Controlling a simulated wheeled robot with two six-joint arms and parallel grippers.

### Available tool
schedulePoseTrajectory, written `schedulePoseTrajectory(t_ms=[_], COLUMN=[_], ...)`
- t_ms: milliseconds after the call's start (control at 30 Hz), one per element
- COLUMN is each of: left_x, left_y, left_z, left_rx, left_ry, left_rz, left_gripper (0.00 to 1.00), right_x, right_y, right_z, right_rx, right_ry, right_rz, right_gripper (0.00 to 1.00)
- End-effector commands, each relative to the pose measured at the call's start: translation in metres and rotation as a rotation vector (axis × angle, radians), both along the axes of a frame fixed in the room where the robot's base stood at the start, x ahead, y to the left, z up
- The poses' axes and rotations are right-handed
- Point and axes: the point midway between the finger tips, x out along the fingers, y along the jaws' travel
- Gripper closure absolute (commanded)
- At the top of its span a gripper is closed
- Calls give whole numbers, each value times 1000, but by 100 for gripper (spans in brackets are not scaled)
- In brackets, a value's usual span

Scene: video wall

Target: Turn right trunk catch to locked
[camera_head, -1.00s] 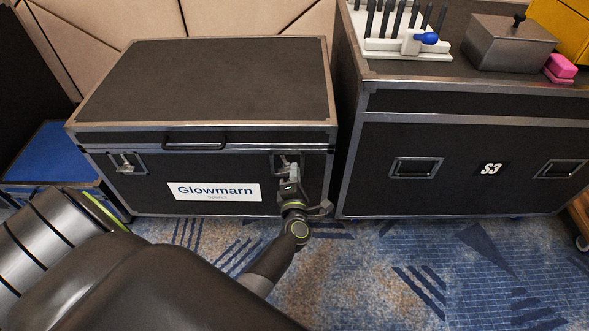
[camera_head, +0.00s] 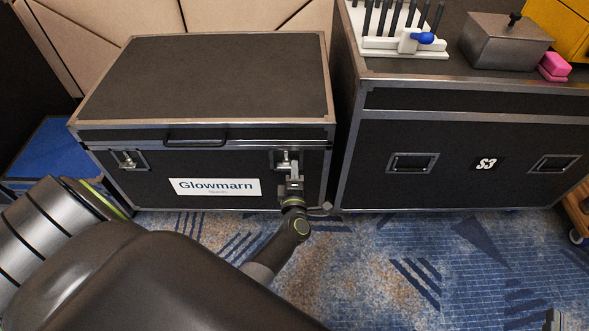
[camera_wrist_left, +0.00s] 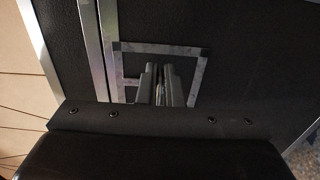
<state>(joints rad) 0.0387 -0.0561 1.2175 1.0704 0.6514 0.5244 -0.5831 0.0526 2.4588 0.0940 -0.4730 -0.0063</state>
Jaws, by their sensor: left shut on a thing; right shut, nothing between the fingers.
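The black trunk (camera_head: 215,85) has metal edges and a closed lid. Its right catch (camera_head: 281,158) sits in a metal-framed recess on the front face; the recess frame also shows in the left wrist view (camera_wrist_left: 150,48). My left gripper (camera_head: 295,172) is at this catch, its fingers (camera_wrist_left: 162,82) shut on the catch's turning piece, which they mostly hide. I cannot tell the catch's exact angle. The left catch (camera_head: 128,159) is uncovered in its own recess. The tip of my right gripper (camera_head: 555,319) shows at the bottom right, far from the trunk.
A larger black case marked S3 (camera_head: 460,135) stands close on the right, with a white rack (camera_head: 405,45), grey metal box (camera_head: 507,43) and pink block (camera_head: 554,66) on top. A blue-topped box (camera_head: 45,150) is on the left. Patterned carpet (camera_head: 400,250) in front is clear.

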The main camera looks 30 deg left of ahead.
Motion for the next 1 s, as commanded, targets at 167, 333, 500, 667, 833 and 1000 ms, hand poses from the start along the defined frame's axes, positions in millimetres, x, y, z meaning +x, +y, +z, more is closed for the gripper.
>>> schedulePoseTrajectory(t_ms=[167, 333, 500, 667, 833, 1000], left_x=[2, 2, 1, 1, 0, 0], left_y=[0, 0, 0, 0, 0, -2], left_z=[1, 1, 1, 0, 0, 0], left_rx=[5, 5, 5, 3, 3, 3], left_ry=[0, 0, 0, 1, 1, 2], left_rz=[-2, -2, -2, -1, -1, -1], left_gripper=[100, 100, 78, 72, 72, 72], right_x=[0, 0, 0, 0, 0, 0], right_y=[0, 0, 0, 0, 0, 0], right_z=[-2, -2, -2, -2, -1, -1], right_rx=[3, 2, 2, 2, 2, 2], right_ry=[8, 7, 8, 7, 7, 6], right_rz=[0, 0, 0, 0, 0, 0], right_gripper=[100, 100, 100, 100, 100, 100])
